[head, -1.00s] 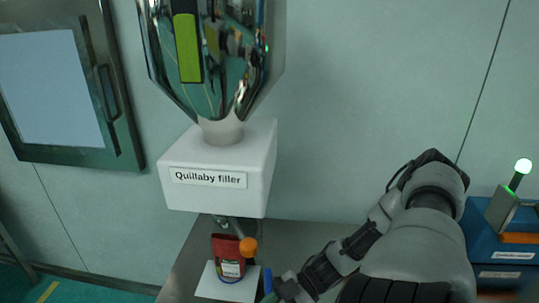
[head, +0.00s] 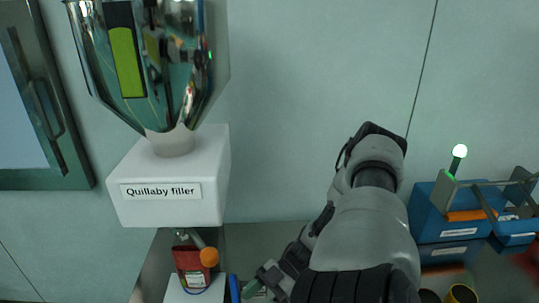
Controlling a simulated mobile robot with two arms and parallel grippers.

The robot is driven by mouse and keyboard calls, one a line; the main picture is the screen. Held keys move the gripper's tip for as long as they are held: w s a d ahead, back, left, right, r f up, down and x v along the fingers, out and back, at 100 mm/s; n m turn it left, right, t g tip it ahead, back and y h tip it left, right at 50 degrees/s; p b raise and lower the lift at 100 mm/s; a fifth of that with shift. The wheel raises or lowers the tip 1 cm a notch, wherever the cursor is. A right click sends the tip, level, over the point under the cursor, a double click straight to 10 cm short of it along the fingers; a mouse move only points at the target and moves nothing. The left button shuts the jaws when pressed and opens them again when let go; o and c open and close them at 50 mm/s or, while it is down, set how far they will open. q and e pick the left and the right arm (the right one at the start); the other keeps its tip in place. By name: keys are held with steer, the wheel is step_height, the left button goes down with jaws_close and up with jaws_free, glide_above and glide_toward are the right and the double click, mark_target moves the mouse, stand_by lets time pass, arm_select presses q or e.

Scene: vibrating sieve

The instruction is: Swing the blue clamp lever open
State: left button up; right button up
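I cannot make out a blue clamp lever for certain in the head view. A narrow blue upright piece (head: 234,288) stands at the bottom edge, just left of my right gripper; it is cut off below, so I cannot tell what it is. My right gripper (head: 258,286) reaches in from the right, low in the picture. It is small and partly cut off, and its finger gap is unclear. I see nothing held in it. My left gripper is out of view.
Right are blue bins (head: 445,229) and a green-lit lamp (head: 459,151).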

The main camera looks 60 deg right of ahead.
steer(key=shift+v, duration=2.7)
